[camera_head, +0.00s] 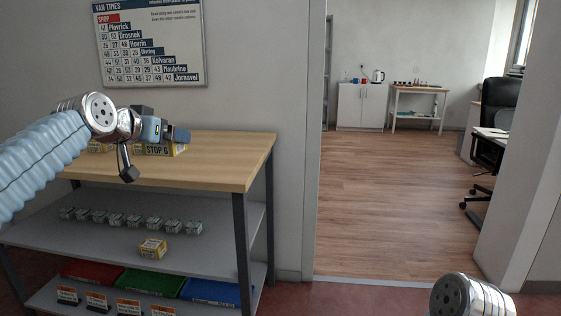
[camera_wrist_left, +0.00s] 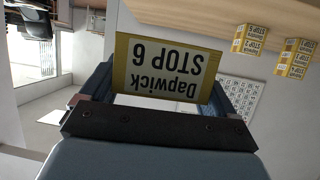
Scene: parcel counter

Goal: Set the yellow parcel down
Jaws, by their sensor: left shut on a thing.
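The yellow parcel (camera_head: 160,151), with a white label reading STOP 6, is in my left gripper (camera_head: 153,148) over the wooden top of the shelf unit (camera_head: 225,165). In the left wrist view the parcel (camera_wrist_left: 167,68) appears upside down between the two fingers of my left gripper (camera_wrist_left: 165,95), its label reading Dapwick STOP 6. The gripper is shut on it. I cannot tell whether the parcel touches the wooden top. My right gripper is out of view; only part of my right arm shows at the bottom right.
The right part of the top is clear. Lower shelves hold several small grey-green items, one yellow box (camera_head: 152,249) and red, green and blue bins (camera_head: 215,292). A doorway opens to the right.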

